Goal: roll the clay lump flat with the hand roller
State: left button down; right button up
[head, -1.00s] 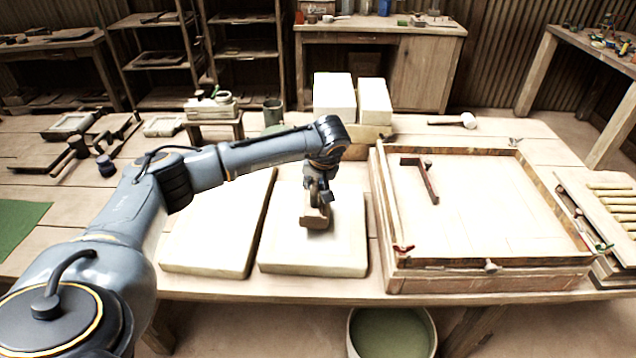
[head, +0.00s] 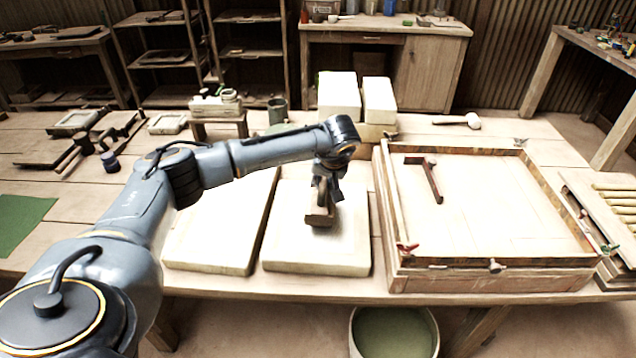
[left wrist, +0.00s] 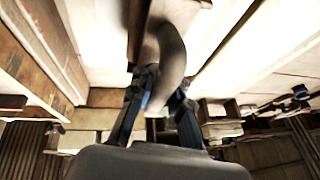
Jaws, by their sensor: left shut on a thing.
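My left gripper (head: 325,192) is above the right-hand one of two pale slabs (head: 290,262) at the table's front. It is shut on a brown tool, which I take to be the hand roller (head: 319,217). The roller is low over the slab's middle; I cannot tell whether it touches. In the left wrist view a curved brown handle (left wrist: 168,55) sits between the fingers (left wrist: 158,100), with a wooden part beyond it. I cannot make out a separate clay lump; the roller and gripper may hide it. My right gripper is not in view.
A wooden frame (head: 490,262) with a pale floor stands close to the right. Another pale slab (head: 215,235) lies to the left. White blocks (head: 338,97) stand behind, and a small mallet (head: 473,121) lies at the back right. A bucket (head: 393,335) is below the front edge.

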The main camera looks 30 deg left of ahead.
pick_arm(q)
jog(key=shift+w+d+f, duration=0.1)
jog(key=shift+d+f, duration=0.1)
jog(key=shift+d, duration=0.15)
jog(key=shift+s+a, duration=0.35)
jog(key=shift+a, duration=0.4)
jog(key=shift+s+a+f, duration=0.1)
jog(key=shift+s+a, duration=0.35)
jog(key=shift+a, duration=0.3)
jog(key=shift+w+d, duration=0.45)
jog(key=shift+d, duration=0.3)
jog(key=shift+w+d, duration=0.4)
jog(key=shift+d, duration=0.3)
jog(key=shift+s+a+f, duration=0.1)
jog(key=shift+s+a, duration=0.35)
jog(key=shift+a, duration=0.25)
jog(key=shift+s+a+f, duration=0.1)
jog(key=shift+s+a, duration=0.3)
jog(key=shift+a, duration=0.3)
jog(key=shift+w+d, duration=0.45)
jog(key=shift+d, duration=0.25)
jog(key=shift+r, duration=0.1)
